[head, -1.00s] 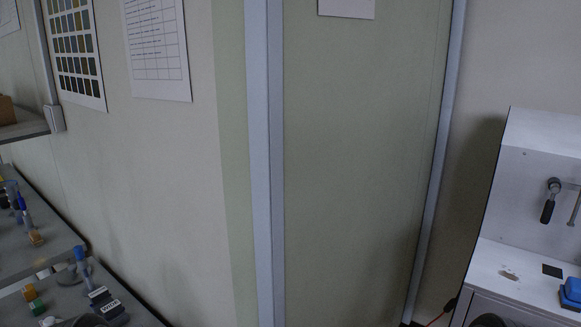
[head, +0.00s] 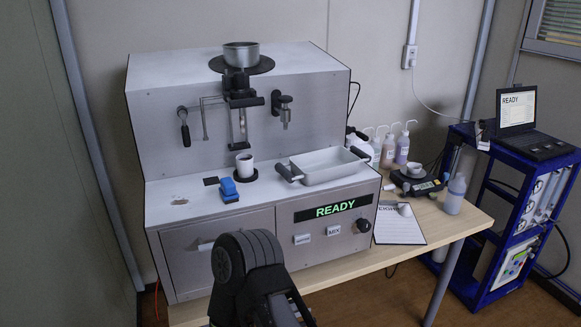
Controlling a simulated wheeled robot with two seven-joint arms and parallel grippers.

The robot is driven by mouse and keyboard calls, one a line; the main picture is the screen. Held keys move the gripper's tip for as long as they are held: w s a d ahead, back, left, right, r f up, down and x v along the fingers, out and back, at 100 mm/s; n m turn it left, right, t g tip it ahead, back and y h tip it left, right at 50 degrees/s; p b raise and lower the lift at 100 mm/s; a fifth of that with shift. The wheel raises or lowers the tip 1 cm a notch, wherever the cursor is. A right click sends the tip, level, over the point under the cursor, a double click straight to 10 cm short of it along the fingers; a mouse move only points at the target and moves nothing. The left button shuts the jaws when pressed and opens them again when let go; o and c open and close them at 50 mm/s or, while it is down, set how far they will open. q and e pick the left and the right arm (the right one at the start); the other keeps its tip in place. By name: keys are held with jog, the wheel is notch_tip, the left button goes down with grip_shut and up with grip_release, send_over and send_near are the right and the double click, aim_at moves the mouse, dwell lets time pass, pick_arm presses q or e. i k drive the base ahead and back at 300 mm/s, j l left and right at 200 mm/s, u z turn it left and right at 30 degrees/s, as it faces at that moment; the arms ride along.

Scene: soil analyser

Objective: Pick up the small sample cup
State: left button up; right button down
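A small white cup (head: 244,166) stands upright on a round black pad on the analyser's deck, below the dark spout assembly (head: 240,98). Another small light cup (head: 414,171) sits on the dark scale on the table to the right. I cannot tell from its looks which one is the sample cup. A larger metal cup (head: 241,56) rests on a black disc on top of the analyser. A dark part of my arm rises at the bottom centre, in front of the analyser's drawer. No fingertips of either gripper show.
The analyser (head: 185,84) shows READY. Its deck holds a blue block (head: 229,190) and a metal tray (head: 326,167) with black handles. The wooden table (head: 440,224) carries a clipboard (head: 398,226) and several bottles. A blue rack (head: 520,220) with a laptop (head: 519,119) stands at right.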

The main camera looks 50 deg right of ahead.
aim_at(245, 166)
jog(key=z, duration=1.35)
